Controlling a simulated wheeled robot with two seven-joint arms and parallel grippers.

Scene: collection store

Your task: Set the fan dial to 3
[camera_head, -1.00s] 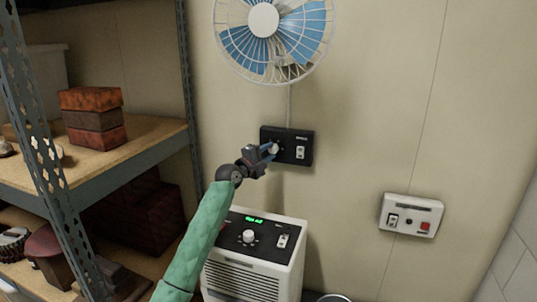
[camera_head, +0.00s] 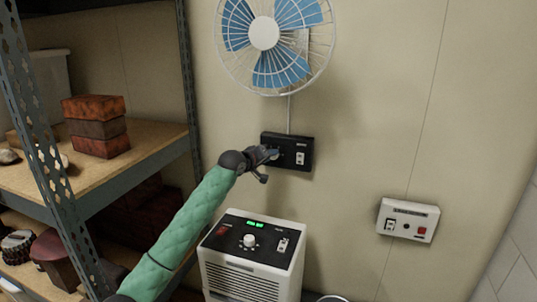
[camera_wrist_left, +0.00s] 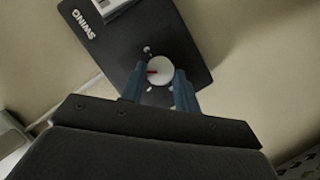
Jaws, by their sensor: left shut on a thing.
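The fan's black control box (camera_head: 303,147) is on the wall below the fan (camera_head: 264,34). It carries a white switch at its right. In the left wrist view the box (camera_wrist_left: 110,47) bears the word SWING, and its round white dial (camera_wrist_left: 160,70) has a red pointer mark and pale ticks around it. My left gripper (camera_wrist_left: 159,86) is shut on the dial, one blue finger on each side. In the head view the left gripper (camera_head: 270,153) covers the dial. The dial's numbers cannot be read. My right gripper is not in view.
A white unit (camera_head: 254,254) with a green display, knob and switches stands below the box. A white wall panel (camera_head: 408,219) with a red button is at the right. A shelf (camera_head: 120,168) with brick-like blocks (camera_head: 97,126) is at the left.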

